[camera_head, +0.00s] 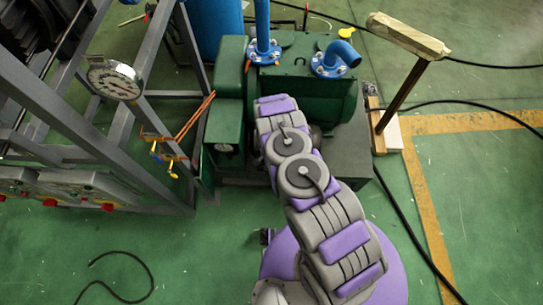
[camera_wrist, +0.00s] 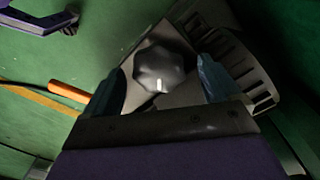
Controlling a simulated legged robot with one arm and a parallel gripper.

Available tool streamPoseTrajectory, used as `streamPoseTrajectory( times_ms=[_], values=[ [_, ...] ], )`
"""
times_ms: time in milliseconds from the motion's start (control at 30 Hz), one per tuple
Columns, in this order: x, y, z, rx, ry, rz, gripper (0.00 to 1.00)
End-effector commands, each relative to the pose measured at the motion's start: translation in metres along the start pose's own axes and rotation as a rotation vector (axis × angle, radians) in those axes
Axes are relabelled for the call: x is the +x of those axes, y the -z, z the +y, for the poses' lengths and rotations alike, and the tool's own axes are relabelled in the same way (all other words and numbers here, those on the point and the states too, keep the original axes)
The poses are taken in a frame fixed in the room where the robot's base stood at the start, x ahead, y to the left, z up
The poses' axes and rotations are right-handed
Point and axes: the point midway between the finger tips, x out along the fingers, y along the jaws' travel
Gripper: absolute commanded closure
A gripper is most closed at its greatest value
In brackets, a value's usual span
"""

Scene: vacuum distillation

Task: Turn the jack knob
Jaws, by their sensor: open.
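A dark grey lobed knob (camera_wrist: 160,72) with a small white mark shows in the wrist view, in front of a pale angular plate (camera_wrist: 150,41). I take it to be the jack knob. My gripper (camera_wrist: 162,68) is open, with one finger to the left of the knob and one to the right. The knob appears between the fingers; I cannot tell whether either finger touches it. In the head view my arm reaches to the green machine (camera_head: 310,95), and neither the gripper's fingertips nor the knob can be made out there.
A grey slatted part (camera_wrist: 238,70) lies close to the right finger. An orange rod (camera_wrist: 71,92) is at the left. In the head view, a metal frame with a gauge (camera_head: 113,79) stands left, and a post with a wooden top (camera_head: 408,36) right. Black cables cross the green floor.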

Motion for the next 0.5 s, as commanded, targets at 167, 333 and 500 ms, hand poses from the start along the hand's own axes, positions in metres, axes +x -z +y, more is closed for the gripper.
streamPoseTrajectory(
  times_ms=[167, 333, 500],
  values=[
    [-0.019, 0.000, -0.001, 0.000, 0.000, 0.000, 0.10],
    [-0.054, -0.001, -0.003, -0.001, 0.002, 0.001, 0.10],
    [-0.093, -0.002, -0.003, -0.001, 0.002, 0.000, 0.10]
  ],
)
